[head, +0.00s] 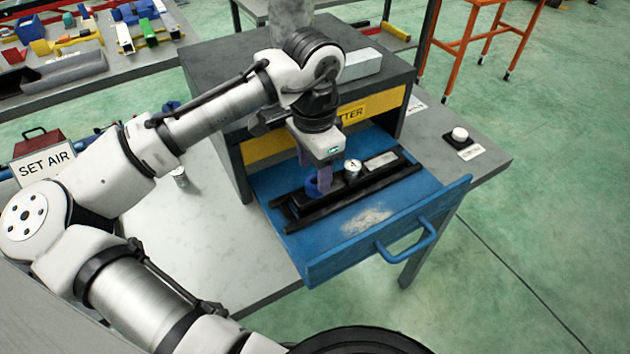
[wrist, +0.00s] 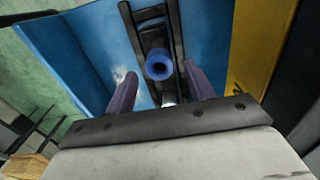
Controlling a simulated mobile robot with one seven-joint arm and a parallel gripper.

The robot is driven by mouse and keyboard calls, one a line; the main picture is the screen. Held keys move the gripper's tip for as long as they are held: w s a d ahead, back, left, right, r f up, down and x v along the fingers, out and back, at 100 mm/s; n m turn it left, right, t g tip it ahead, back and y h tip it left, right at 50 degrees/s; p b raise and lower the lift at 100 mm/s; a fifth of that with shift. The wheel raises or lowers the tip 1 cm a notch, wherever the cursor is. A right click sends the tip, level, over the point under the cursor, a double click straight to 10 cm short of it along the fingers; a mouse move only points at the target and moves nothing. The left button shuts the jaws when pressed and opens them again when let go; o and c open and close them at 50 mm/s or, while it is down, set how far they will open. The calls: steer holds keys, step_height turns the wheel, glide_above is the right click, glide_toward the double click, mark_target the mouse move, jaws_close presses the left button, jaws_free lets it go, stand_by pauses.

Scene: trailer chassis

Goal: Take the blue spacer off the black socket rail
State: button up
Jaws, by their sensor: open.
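The blue spacer (head: 313,187) sits at the left part of the black socket rail (head: 370,187), inside the open blue drawer. In the wrist view the spacer (wrist: 159,64) is a round ring with a dark hole, on the dark rail (wrist: 151,14). My gripper (head: 314,174) is open and points down over the spacer. In the wrist view its purple fingers (wrist: 160,70) stand apart on either side of the spacer, with gaps showing. I cannot tell how far down the fingers reach beside it. The gripper partly hides the spacer in the head view.
A silver cylinder marked 4 (head: 352,168) stands on the rail just right of the spacer. The blue drawer (head: 335,255) is pulled out of a dark cabinet (head: 225,70), which rises behind my gripper. A white button (head: 459,134) sits on the bench at right.

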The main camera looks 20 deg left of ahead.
mark_target(315, 179)
steer(key=shift+f, duration=1.7)
steer(key=shift+d, duration=0.1)
jaws_close()
